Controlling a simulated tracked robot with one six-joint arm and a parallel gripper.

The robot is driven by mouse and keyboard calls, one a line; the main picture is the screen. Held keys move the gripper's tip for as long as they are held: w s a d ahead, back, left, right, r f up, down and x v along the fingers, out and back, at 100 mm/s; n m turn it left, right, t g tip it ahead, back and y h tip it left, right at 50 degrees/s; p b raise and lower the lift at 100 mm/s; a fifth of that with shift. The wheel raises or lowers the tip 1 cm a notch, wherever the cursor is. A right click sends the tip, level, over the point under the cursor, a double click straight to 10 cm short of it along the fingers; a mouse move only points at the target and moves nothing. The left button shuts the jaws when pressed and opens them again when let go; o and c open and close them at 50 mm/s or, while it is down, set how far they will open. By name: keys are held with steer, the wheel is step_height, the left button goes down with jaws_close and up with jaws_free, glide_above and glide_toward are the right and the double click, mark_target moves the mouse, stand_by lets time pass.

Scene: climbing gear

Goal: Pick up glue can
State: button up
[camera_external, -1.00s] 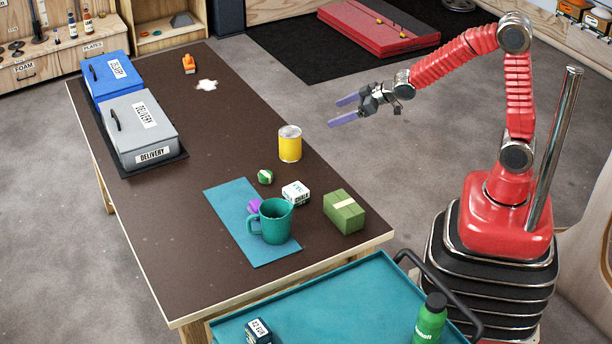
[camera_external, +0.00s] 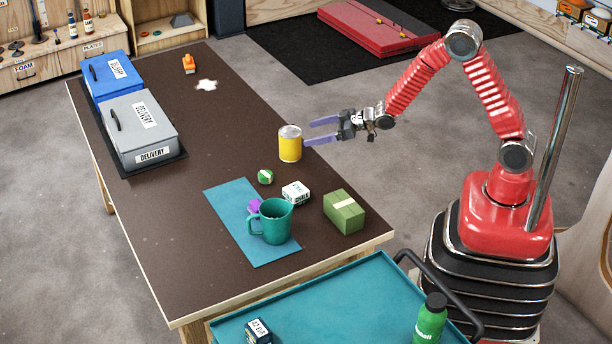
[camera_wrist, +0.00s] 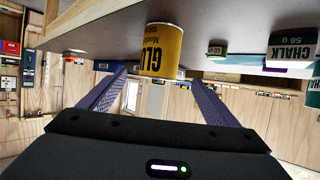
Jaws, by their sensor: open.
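The glue can (camera_external: 290,145) is a yellow cylinder with a grey lid, standing upright on the dark tabletop near its right edge. The fingertips are close to the can's right side. My gripper also shows in the wrist view (camera_wrist: 160,78), with nothing held. Whether a finger touches the can is unclear.
A white chalk box (camera_external: 295,193), a green box (camera_external: 344,212), a small green item (camera_external: 265,177) and a teal mug (camera_external: 273,222) stand nearer the table's front. Grey (camera_external: 146,135) and blue (camera_external: 104,80) delivery boxes stand at the left. The table behind the can is mostly clear.

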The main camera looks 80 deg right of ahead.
mark_target(280, 141)
steer(key=shift+x, duration=4.3)
steer(key=shift+x, duration=2.65)
steer(key=shift+f, duration=0.1)
steer(key=shift+s, duration=0.1)
steer(key=shift+c, duration=0.3)
steer(key=c, duration=1.5)
